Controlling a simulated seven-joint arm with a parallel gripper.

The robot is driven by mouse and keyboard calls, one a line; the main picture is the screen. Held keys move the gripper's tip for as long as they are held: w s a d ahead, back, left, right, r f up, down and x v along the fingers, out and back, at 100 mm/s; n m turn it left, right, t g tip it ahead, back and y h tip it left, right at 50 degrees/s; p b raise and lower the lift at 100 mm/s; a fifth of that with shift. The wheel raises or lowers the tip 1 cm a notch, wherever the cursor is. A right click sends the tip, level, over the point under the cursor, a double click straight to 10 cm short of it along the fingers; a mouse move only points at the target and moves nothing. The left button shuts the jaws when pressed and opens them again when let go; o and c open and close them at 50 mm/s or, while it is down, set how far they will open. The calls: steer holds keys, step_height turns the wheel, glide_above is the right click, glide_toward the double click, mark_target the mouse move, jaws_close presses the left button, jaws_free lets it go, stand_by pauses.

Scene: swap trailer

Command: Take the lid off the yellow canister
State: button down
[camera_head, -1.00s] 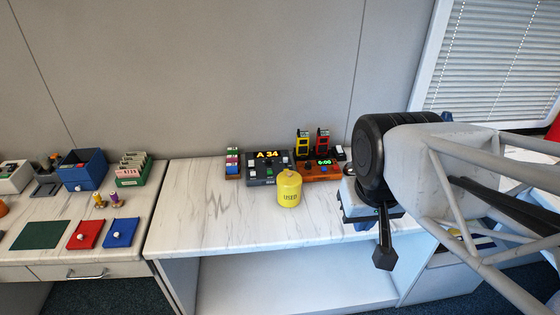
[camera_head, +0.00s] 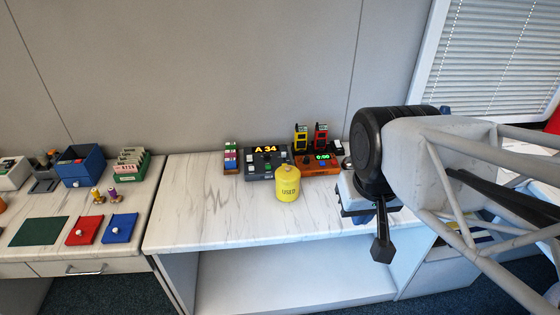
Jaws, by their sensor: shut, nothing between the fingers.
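The yellow canister (camera_head: 287,187) stands upright on the marble-patterned counter (camera_head: 190,215), with dark lettering on its front. Its yellow lid (camera_head: 287,170) sits on top. My gripper (camera_head: 381,250) is to the right of the canister, in front of the counter's right part, clear of the canister. Its dark fingers point down and are shut with nothing between them.
Behind the canister stand a dark console (camera_head: 267,162) reading "A 34" and an orange-brown dock (camera_head: 316,166) with yellow and red handheld devices. A small rack of coloured pieces (camera_head: 231,157) is to the left. The counter left of the canister is clear.

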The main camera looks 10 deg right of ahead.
jaws_free()
stand_by(0.4)
steer(key=n+g, duration=0.3)
steer(key=n, duration=1.4)
glide_above(289, 167)
steer(key=f, duration=1.6)
steer(key=shift+s+d+f, duration=0.15)
steer(key=shift+s+f, duration=0.05)
steer(key=shift+s, duration=0.15)
steer(key=shift+w+f+n, duration=0.4)
steer(key=shift+f, duration=0.1)
